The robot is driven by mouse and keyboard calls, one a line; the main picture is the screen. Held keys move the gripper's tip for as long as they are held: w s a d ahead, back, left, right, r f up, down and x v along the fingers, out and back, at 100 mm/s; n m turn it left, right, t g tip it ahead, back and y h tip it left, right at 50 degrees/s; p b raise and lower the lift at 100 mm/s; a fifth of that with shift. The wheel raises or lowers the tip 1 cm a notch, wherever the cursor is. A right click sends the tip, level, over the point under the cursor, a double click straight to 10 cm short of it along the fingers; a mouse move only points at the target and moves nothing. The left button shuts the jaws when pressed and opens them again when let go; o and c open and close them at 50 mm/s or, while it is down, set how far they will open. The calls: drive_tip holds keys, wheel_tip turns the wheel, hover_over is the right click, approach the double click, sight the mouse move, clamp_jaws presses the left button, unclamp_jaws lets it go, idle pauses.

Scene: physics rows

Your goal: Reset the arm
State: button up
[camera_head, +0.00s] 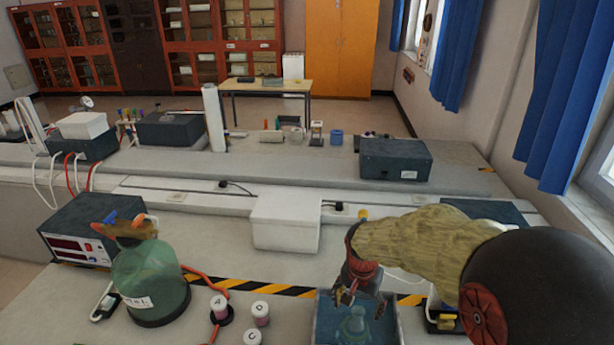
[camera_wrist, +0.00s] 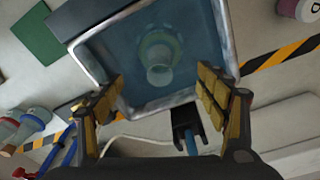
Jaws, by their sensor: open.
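My gripper (camera_head: 358,298) points down at the front right of the bench, over a blue tray (camera_head: 396,325). Its fingers are spread and nothing is between them. A small teal glass vessel (camera_head: 353,328) stands in the tray below the gripper. In the wrist view, my gripper (camera_wrist: 160,75) shows two yellow-padded fingers apart. The glass vessel (camera_wrist: 160,68) lies beyond them inside the tray, whose metal rim (camera_wrist: 229,38) shows. I cannot tell the exact gap between fingertips and vessel.
A green glass jar (camera_head: 150,290) and a power supply (camera_head: 80,232) stand at left. Several labelled spools (camera_head: 260,313) sit left of the tray. A white box (camera_head: 286,222) stands behind. A dark box (camera_head: 395,160) is on the far bench.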

drive_tip(key=shift+s+f+n, duration=0.1)
drive_tip(key=shift+s+n, duration=0.25)
drive_tip(key=shift+n, duration=0.25)
drive_tip(key=s+r+n+t, duration=0.4)
drive_tip(key=s+r+n, duration=0.1)
drive_tip(key=s+r, duration=1.5)
drive_tip(key=shift+s+d+n+y, duration=0.3)
drive_tip(key=shift+s+y, duration=0.1)
drive_tip(key=shift+s, duration=0.05)
